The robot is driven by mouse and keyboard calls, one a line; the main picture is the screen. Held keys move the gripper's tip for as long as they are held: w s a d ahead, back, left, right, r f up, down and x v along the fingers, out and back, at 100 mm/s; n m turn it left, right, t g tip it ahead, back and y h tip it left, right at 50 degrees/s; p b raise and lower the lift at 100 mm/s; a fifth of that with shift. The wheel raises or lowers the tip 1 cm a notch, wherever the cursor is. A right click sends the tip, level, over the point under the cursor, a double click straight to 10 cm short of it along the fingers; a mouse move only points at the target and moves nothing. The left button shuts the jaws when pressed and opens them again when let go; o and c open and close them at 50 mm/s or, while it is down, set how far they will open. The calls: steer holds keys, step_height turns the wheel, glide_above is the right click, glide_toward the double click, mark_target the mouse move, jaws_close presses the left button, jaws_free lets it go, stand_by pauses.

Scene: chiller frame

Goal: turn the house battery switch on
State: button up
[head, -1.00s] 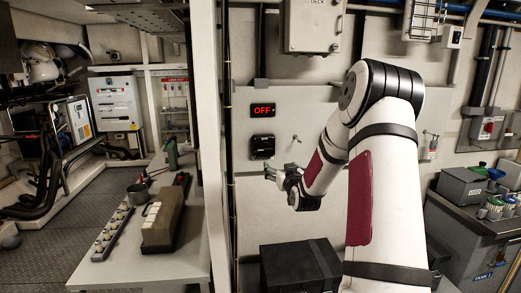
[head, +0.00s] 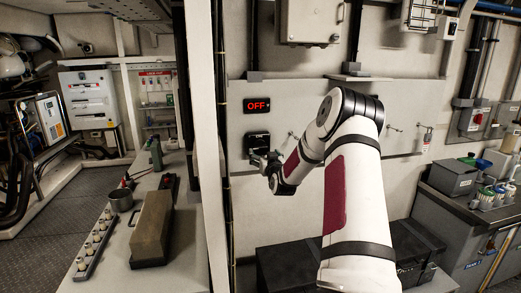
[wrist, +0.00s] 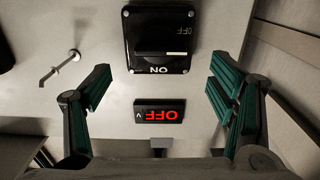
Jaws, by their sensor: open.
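The battery switch (head: 258,141) is a black box on the pale wall panel, below a small display (head: 257,105) with red OFF letters. The wrist view shows the switch (wrist: 160,35) upside down, with a dark bar across it, ON lettering at one end and faint OFF lettering at the other. The lit display (wrist: 160,112) also reads OFF there. My gripper (head: 264,158) is at the switch's lower edge in the head view. In the wrist view my gripper (wrist: 161,72) is open and empty, its green-padded fingers spread on both sides of the switch. I see no contact.
A thin metal peg (wrist: 60,68) sticks out of the panel beside the switch. A white post (head: 207,130) stands left of the panel. Dark cases (head: 285,262) lie below my arm. A bench (head: 190,255) with a brown block (head: 153,228) is at left.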

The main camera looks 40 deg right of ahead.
mark_target(261, 148)
steer(key=x, duration=0.6)
steer(key=shift+w+d, duration=0.1)
steer(key=shift+w, duration=0.15)
steer(key=c, duration=1.1)
